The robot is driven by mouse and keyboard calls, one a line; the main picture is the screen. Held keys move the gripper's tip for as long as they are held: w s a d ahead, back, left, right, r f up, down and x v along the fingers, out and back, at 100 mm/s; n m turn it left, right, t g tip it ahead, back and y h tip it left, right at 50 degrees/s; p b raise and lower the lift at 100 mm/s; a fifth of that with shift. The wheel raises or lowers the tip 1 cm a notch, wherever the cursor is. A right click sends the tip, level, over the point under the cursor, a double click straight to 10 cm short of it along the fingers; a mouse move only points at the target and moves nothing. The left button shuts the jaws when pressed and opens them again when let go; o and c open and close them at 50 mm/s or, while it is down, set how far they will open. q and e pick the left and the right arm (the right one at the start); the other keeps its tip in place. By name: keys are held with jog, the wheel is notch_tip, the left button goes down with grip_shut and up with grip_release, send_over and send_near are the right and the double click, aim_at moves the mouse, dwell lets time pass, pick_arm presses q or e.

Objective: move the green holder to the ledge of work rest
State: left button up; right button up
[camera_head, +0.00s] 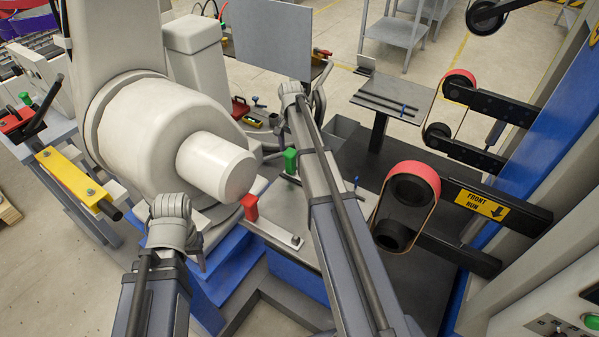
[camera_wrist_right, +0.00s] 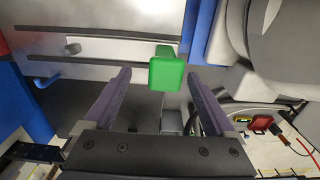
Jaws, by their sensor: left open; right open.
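The green holder (camera_head: 290,161) stands upright on a metal surface beside my right arm in the head view. In the right wrist view the green holder (camera_wrist_right: 168,70) shows beyond the fingertips, a little right of the midline between them. A small grey table (camera_head: 385,97) with dark strips, perhaps the work rest, stands beside the belt grinder.
A red holder (camera_head: 249,207) stands on a light bar near the white cylinder (camera_head: 215,167). Grinder wheels and belts (camera_head: 408,195) stand close to the right of my right arm. A grey upright panel (camera_head: 270,38) stands behind.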

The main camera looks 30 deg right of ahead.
jog(key=f+b, duration=0.4)
jog(key=f, duration=0.1)
jog(key=shift+w+a+b, duration=0.2)
jog(key=shift+w+b, duration=0.1)
jog(key=shift+b, duration=0.1)
jog(key=shift+c, duration=0.2)
grip_shut()
dwell(0.3)
